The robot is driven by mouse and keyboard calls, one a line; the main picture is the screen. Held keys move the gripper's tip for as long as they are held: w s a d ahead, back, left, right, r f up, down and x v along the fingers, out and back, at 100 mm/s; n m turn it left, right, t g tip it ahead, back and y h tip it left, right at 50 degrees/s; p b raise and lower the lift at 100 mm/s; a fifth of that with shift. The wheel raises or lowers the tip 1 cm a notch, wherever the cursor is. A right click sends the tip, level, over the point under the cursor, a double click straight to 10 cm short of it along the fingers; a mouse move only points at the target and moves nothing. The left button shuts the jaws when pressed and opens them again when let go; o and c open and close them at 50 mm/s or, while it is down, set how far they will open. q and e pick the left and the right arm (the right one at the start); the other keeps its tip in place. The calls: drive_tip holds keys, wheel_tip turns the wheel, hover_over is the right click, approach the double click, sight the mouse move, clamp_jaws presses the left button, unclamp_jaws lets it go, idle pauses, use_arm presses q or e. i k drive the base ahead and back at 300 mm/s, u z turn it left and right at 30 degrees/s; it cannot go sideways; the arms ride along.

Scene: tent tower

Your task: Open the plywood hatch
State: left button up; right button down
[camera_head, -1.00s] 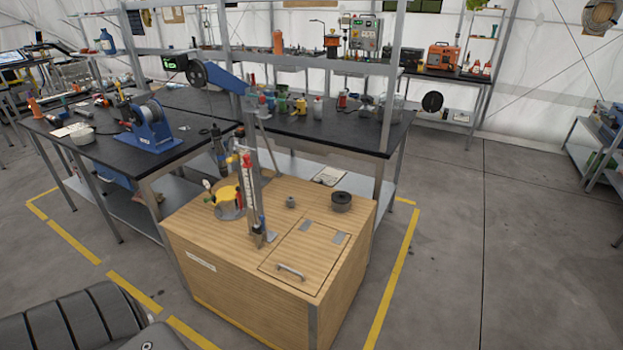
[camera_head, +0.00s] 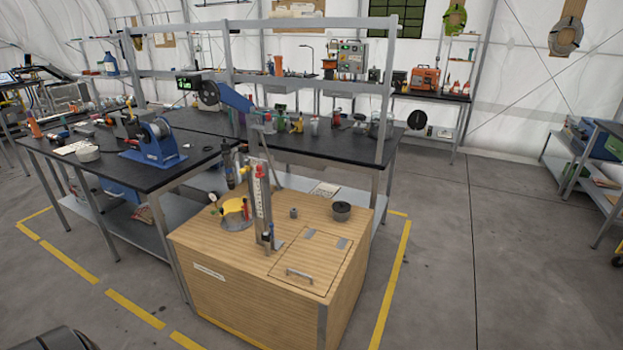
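The plywood hatch (camera_head: 313,259) is a square panel set flush in the top of a plywood box (camera_head: 255,297). It lies closed, with two grey hinges at its far edge and a metal bar handle (camera_head: 299,276) near its front edge. Neither of my grippers shows in the head view. A dark rounded part at the bottom left corner seems to be mine.
A metal column with a gauge (camera_head: 262,205), a yellow fitting (camera_head: 235,207) and a dark round weight (camera_head: 341,211) stand on the box top beside the hatch. Black workbenches (camera_head: 185,170) stand behind and left. Open floor (camera_head: 470,270) lies right, with yellow tape around the box.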

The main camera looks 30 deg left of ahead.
sight(313, 263)
drive_tip(key=u, duration=0.4)
drive_tip(key=i, duration=1.15)
drive_tip(key=u, duration=0.1)
